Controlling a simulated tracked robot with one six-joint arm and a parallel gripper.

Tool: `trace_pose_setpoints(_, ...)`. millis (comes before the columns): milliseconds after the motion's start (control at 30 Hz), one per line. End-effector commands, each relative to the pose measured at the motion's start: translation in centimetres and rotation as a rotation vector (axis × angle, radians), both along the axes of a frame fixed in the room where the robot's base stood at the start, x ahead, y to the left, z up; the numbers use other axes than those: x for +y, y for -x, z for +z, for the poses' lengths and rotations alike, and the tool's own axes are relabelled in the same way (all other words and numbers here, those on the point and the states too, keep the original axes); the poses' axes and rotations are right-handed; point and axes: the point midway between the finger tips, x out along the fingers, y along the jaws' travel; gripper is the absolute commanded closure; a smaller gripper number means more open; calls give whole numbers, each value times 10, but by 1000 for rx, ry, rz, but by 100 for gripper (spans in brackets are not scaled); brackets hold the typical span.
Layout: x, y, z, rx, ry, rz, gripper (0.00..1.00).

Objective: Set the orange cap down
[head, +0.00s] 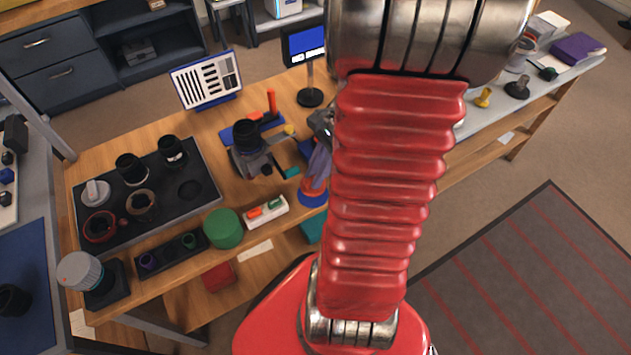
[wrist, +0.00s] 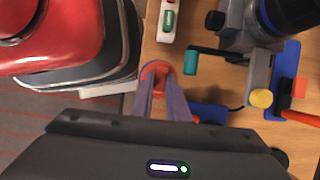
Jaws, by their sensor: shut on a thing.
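The orange cap (head: 314,184) is round and sits between my fingertips near the table's front edge. A blue round rim shows just below it in the head view. My gripper (head: 318,165) is shut on the cap, its purple-grey fingers pointing down. In the wrist view my gripper (wrist: 164,92) holds the orange cap (wrist: 157,68) over the wooden table. The fingers hide part of the cap. I cannot tell whether it touches what is below.
A white tray (head: 281,217) with orange and green pieces lies beside the cap. A grey clamp (head: 252,163) with a dark lens part stands behind. A teal piece (wrist: 190,62) is close right in the wrist view. My red arm hides the table's middle.

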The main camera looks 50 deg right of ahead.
Motion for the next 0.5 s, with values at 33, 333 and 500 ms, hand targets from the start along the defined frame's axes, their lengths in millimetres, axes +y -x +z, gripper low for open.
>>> trace_pose_setpoints(33, 0, 0, 0, 0, 0, 0, 100)
trace_pose_setpoints(333, 1, 1, -22, 3, -3, 2, 100)
trace_pose_setpoints(500, 0, 0, -36, 1, -1, 1, 100)
